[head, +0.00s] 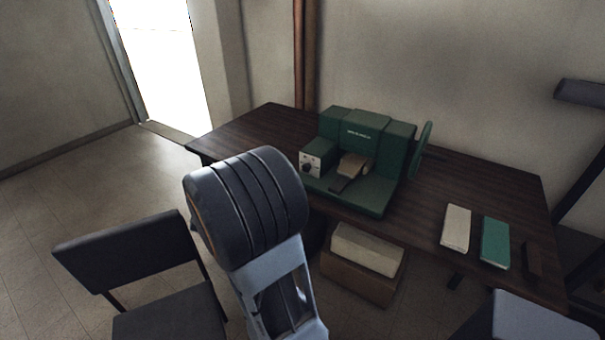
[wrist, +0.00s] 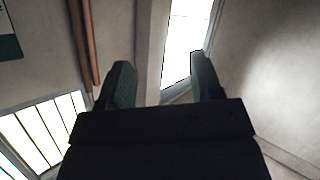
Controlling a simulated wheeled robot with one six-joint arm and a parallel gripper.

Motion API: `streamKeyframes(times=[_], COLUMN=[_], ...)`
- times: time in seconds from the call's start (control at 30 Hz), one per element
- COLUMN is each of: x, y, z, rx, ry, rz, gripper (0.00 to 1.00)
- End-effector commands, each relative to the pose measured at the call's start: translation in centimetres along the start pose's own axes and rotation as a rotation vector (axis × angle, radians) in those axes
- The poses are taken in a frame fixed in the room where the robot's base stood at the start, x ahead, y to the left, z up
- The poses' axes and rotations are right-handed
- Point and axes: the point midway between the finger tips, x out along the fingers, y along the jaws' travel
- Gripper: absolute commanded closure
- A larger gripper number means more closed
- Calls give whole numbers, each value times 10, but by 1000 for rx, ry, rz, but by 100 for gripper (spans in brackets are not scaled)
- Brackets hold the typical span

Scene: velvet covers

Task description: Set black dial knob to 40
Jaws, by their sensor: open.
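The black dial knob (head: 307,168) sits on a small white plate on the left front of a green machine (head: 368,150) on the desk. Its pointer and scale marks are too small to read in the head view. My gripper (wrist: 160,82) shows in the wrist view with its two dark fingers spread apart and nothing between them. It faces the wall and bright doorway, away from the machine. The knob is not in the wrist view. In the head view my arm stands in front of the desk, left of the machine, and the gripper itself cannot be made out.
The dark wooden desk (head: 450,185) bears a cream block (head: 456,228), a green block (head: 495,243) and a dark block (head: 533,260) at right. A black chair (head: 135,250) stands at left. A box (head: 365,252) lies below the desk front. Floor at far left is clear.

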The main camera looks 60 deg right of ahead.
Motion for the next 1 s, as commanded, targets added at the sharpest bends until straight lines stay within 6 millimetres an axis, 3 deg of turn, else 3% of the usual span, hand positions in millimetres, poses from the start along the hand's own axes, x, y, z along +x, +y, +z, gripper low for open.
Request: streamKeyframes(times=[0.03, 0.1, 0.3, 0.63, 1.0], x=[17, 28, 31, 29, 72], y=[25, 59, 127, 170, 224], z=[16, 31, 70, 90, 88], rx=[-22, -65, -202, -299, -298], ry=[1, 2, -56, -118, -117], rz=[129, 302, 677, 885, 885], gripper=[41, 41, 41, 41, 41])
